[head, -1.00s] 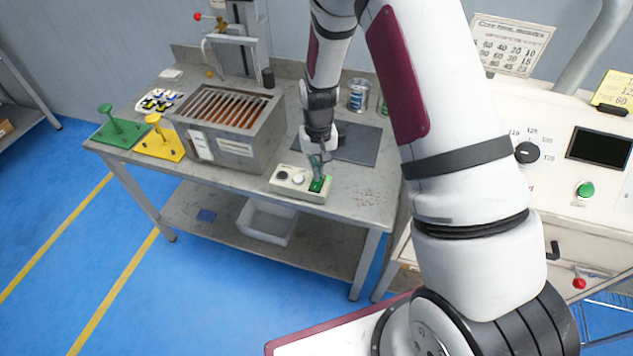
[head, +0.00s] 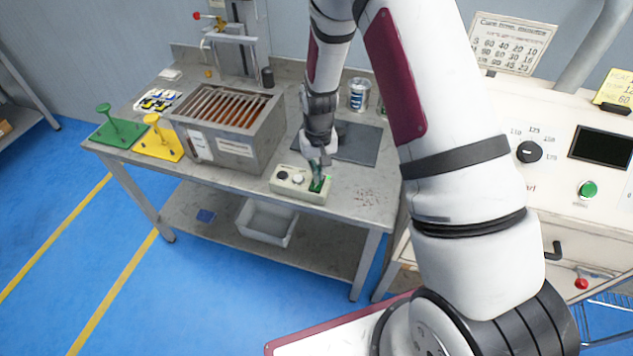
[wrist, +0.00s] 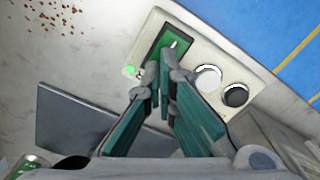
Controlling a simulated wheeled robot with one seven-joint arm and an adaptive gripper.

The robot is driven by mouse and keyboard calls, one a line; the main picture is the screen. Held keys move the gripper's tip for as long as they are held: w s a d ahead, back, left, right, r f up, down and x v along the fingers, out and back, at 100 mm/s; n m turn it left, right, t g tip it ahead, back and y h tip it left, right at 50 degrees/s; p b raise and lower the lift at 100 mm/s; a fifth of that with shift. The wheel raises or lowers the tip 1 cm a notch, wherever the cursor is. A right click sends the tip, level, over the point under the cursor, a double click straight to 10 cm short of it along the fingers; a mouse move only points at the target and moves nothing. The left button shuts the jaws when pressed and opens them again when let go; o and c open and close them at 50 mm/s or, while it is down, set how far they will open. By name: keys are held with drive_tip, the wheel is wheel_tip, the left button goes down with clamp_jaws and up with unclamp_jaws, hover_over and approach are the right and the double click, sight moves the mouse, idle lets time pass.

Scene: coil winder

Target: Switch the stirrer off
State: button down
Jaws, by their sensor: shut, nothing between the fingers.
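The cream control box (head: 290,190) sits at the front edge of the metal bench. In the wrist view the box (wrist: 215,57) carries a green rocker switch (wrist: 177,40), a white knob (wrist: 208,77) and a black knob (wrist: 236,95). A small green lamp (wrist: 130,70) beside the switch looks lit. My gripper (head: 318,180) points down at the switch end of the box. Its fingers are shut and empty, and their tips (wrist: 163,72) are at the near edge of the switch. I cannot tell whether they touch it.
A dark flat plate (head: 360,143) lies behind the box, with a can (head: 358,95) beyond it. A metal tank with coils (head: 215,152) stands to the left. The bench right of the box is bare except for reddish specks (head: 365,197).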

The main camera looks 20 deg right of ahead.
drive_tip(key=shift+f, duration=0.3)
drive_tip(key=shift+r, duration=0.15)
drive_tip(key=shift+r+p, duration=1.05)
drive_tip(key=shift+r, duration=2.35)
drive_tip(key=shift+r, duration=0.25)
wheel_tip(320, 180, up, 12)
drive_tip(key=t, duration=0.1)
hover_over(320, 186)
drive_tip(key=s+r+t, duration=0.2)
drive_tip(key=s+r, duration=0.5)
drive_tip(key=r, duration=0.4)
drive_tip(key=s+r, duration=0.3)
drive_tip(key=s, duration=0.3)
drive_tip(key=s+r+t, duration=0.1)
drive_tip(key=s+r, duration=0.2)
drive_tip(key=s, duration=0.3)
drive_tip(key=s+r+n+t, duration=0.1)
drive_tip(key=s+r, duration=0.2)
drive_tip(key=s, duration=0.3)
drive_tip(key=shift+s+d+r, duration=0.15)
drive_tip(key=shift+s+r, duration=0.1)
